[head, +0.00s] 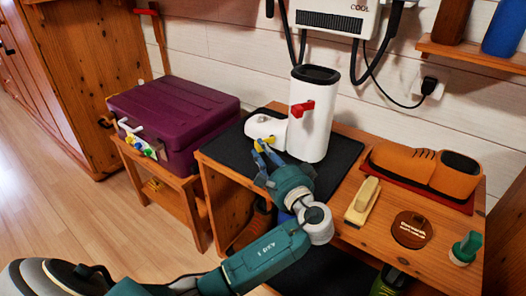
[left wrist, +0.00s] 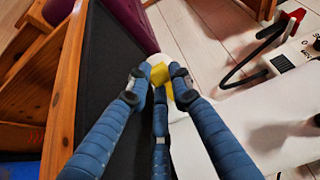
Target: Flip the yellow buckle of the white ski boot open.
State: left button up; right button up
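The white ski boot (head: 316,132) stands upright on a black mat, its toe pointing left. A red buckle (head: 301,108) is on its shaft. The small yellow buckle (head: 271,139) is low on the boot's foot, partly hidden by my left gripper (head: 265,149). In the left wrist view the yellow buckle (left wrist: 160,75) lies between the blue fingertips of my left gripper (left wrist: 160,82). The fingertips are apart, with one on each side of the buckle. Whether they touch it is hard to tell. My right gripper is not in view.
The black mat (head: 232,146) lies on a wooden bench. On the right are an orange shoe-shaped object (head: 405,162), a wooden brush (head: 362,200), a brown disc (head: 411,230) and a green-knobbed item (head: 466,248). A purple case (head: 180,105) stands left. A white wall unit (head: 338,15) hangs above.

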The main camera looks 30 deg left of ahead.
pick_arm(q)
jog(key=o, duration=0.3)
jog(key=shift+s+d, duration=0.1)
jog(key=shift+d, duration=0.05)
jog(key=v, duration=1.1)
jog(key=shift+s+d, duration=0.2)
jog(key=shift+d, duration=0.05)
